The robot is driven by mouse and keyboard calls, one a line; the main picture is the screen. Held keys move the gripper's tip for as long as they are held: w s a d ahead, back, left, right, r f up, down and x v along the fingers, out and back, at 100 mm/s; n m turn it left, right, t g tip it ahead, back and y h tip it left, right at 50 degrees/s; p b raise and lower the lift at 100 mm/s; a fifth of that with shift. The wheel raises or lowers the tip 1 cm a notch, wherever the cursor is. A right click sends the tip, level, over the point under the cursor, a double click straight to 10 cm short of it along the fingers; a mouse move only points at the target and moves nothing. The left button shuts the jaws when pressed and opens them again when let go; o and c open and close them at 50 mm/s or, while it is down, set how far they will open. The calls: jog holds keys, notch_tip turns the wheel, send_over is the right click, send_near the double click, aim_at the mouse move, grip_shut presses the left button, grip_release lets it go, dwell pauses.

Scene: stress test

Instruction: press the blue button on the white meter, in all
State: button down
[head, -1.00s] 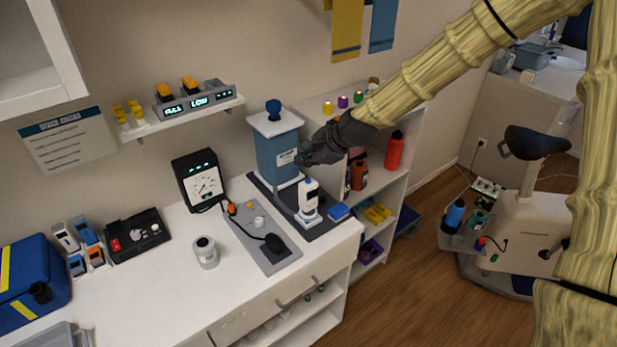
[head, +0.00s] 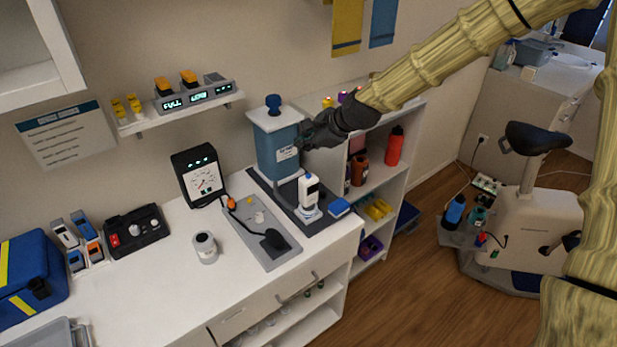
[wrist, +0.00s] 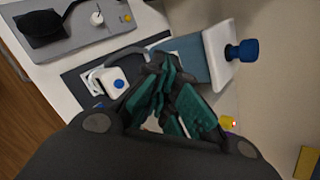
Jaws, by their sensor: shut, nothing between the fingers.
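The white meter (head: 308,197) stands upright on a dark grey mat near the counter's right end, with a dark front panel. In the wrist view, the white meter (wrist: 108,77) is left of my fingers, with a round blue button (wrist: 119,84) on its top. My gripper (head: 306,138) is shut and empty, above the meter and close to the blue dispenser's right side. In the wrist view, my gripper (wrist: 163,88) has its green-padded fingertips to the right of the button and apart from it.
The blue dispenser (head: 278,150) with a white lid and blue knob stands just behind the meter. A grey board (head: 262,238) with a black paddle lies to the left. A blue-and-white block (head: 339,208) sits to the right. An open shelf (head: 385,182) with bottles stands beyond.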

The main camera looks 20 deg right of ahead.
jog(key=b, duration=0.4)
send_over(306, 179)
jog(key=shift+f, duration=3.6)
jog(key=shift+f, duration=0.2)
jog(key=shift+f, duration=0.2)
jog(key=shift+f+b, duration=0.35)
jog(key=shift+f, duration=0.15)
jog(key=shift+r, duration=0.1)
jog(key=shift+r+p, duration=0.7)
jog(key=shift+r, duration=0.15)
notch_tip(306, 179, up, 5)
jog(key=p, duration=0.3)
jog(key=shift+p, duration=0.35)
